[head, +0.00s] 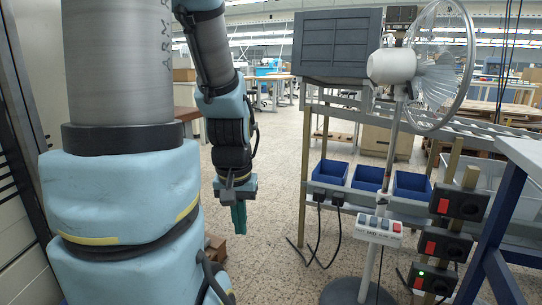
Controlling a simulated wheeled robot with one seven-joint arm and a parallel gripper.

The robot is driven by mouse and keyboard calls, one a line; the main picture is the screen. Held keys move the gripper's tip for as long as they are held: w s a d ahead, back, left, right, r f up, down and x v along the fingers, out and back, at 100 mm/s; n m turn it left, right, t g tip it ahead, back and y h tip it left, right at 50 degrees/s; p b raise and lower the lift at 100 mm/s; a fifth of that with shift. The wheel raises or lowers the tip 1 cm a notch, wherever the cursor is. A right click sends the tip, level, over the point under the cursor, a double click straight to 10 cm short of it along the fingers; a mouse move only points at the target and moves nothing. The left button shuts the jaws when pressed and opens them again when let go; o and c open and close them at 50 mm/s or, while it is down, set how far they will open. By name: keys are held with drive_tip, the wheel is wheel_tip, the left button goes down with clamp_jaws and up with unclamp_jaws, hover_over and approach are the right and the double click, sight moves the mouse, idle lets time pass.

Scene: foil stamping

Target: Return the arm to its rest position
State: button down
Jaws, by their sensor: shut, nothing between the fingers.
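My arm, in light blue covers with grey and black links, fills the left of the head view. It reaches up and then hangs down near the picture's middle. My gripper (239,217) is at its lower end, with green fingers pointing down, shut and empty. It hangs in open space above the speckled floor, apart from the rack to its right. My nearer arm links hide part of the scene on the left.
To the right stands a metal rack with blue bins (411,186). A pedestal fan (392,66) stands before it, with a white control box (378,229). Black switch boxes (459,203) are at right. Clear floor (275,200) lies between gripper and rack.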

wheel_tip(320, 180, up, 14)
drive_tip(key=p, duration=1.1)
